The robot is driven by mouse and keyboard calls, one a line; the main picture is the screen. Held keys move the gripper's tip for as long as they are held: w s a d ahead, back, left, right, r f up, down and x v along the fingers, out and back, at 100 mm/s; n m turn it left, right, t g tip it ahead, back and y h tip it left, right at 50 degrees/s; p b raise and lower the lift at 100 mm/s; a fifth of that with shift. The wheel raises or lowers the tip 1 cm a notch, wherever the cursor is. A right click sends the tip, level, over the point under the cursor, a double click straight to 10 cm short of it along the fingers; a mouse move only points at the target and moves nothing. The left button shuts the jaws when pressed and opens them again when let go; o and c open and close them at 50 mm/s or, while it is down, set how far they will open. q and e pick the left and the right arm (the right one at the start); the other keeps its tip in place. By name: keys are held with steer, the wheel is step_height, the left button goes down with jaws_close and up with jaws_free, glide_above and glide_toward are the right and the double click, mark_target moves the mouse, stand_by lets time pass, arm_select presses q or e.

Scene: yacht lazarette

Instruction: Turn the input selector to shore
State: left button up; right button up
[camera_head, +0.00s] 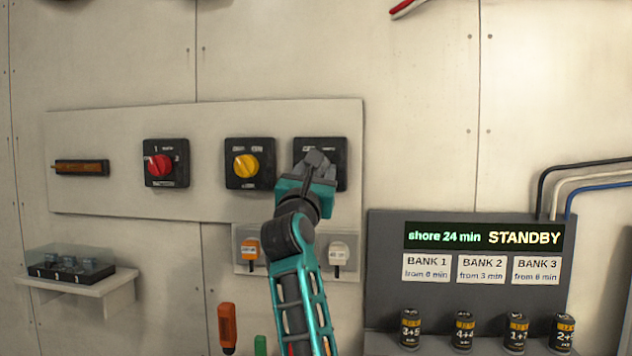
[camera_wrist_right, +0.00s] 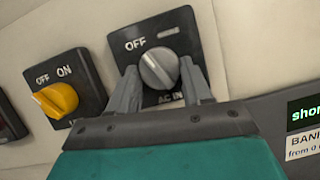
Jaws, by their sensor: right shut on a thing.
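The input selector (camera_wrist_right: 190,38) is a black square plate with a round grey knob (camera_wrist_right: 158,68). "OFF" reads at its upper left and "AC IN" below the knob. In the head view the selector (camera_head: 337,150) is the rightmost switch on the pale panel, mostly hidden behind my gripper. My right gripper (camera_wrist_right: 160,76) is shut on the grey knob, with one finger on each side of it. It also shows in the head view (camera_head: 317,160). The knob's pointer direction is hard to tell. My left gripper is not in view.
A yellow knob switch (camera_head: 246,165) and a red knob switch (camera_head: 160,166) are left of the selector. A dark display board (camera_head: 390,290) reading "shore 24 min STANDBY" is at lower right. Orange (camera_head: 250,250) and white (camera_head: 338,252) tagged items hang below the panel.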

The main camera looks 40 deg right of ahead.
steer(key=shift+w+a+r+m+g+h+b, duration=0.1)
steer(key=shift+m+g+b, duration=1.05)
steer(key=shift+m, duration=1.15)
steer(key=shift+w+a+r+m+g+h+b, duration=0.15)
steer(key=shift+m+g+b, duration=0.95)
steer(key=shift+m, duration=1.2)
steer(key=shift+w+f+m+g+h+b, duration=0.1)
steer(key=shift+m+g+b, duration=0.75)
steer(key=shift+m+b, duration=1)
steer(key=shift+r+m+p, duration=0.1)
steer(key=shift+m+p, duration=0.35)
steer(key=shift+m, duration=0.2)
steer(key=o, duration=1)
steer(key=shift+o, duration=0.2)
